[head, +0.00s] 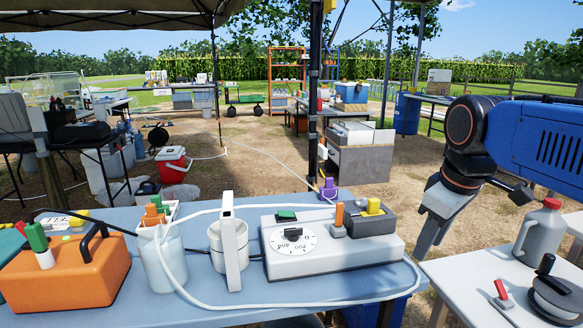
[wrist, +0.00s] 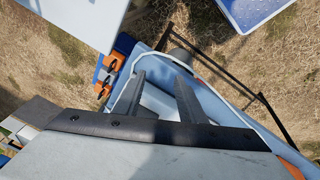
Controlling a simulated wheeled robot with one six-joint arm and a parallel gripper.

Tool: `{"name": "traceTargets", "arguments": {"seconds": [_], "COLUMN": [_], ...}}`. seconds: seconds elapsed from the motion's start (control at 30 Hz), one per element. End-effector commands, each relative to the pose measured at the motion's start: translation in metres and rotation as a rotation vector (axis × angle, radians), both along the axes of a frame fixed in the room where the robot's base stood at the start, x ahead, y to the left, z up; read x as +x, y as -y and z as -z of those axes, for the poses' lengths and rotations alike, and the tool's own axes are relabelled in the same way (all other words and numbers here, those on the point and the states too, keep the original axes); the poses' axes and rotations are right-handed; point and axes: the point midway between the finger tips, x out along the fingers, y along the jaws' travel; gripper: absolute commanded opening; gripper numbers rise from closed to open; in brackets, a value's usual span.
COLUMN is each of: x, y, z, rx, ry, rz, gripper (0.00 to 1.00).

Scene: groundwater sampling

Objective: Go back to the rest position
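My gripper (head: 428,246) hangs at the right of the head view, in the air beside the right end of the blue table and left of the white table. In the wrist view my gripper (wrist: 160,78) shows two dark fingers set apart with nothing held between them, so it is open. A white control box (head: 334,250) with a round dial stands on the blue table, left of the gripper and apart from it.
The blue table (head: 380,284) also bears an orange case (head: 68,278), a translucent jar (head: 160,262) and a white hose. A grey jug (head: 540,234) with a red cap and a cable reel (head: 555,298) stand on the white table (head: 465,275). A tent pole (head: 313,90) rises behind.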

Motion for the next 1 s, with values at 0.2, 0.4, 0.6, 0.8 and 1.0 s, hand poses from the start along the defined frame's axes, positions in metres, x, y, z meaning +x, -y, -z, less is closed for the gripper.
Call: {"name": "traceTargets", "arguments": {"seconds": [0.2,0.4,0.6,0.8,1.0], "x": [-0.057,-0.093,-0.107,-0.107,-0.107], "y": [0.009,0.013,0.015,0.015,0.015], "z": [0.069,0.123,0.147,0.148,0.148], "rx": [0.085,0.158,0.194,0.197,0.197], "ry": [0.068,0.116,0.137,0.137,0.137], "rz": [0.286,0.491,0.580,0.589,0.588], "gripper": [0.37,0.37,0.37,0.37,0.37]}}
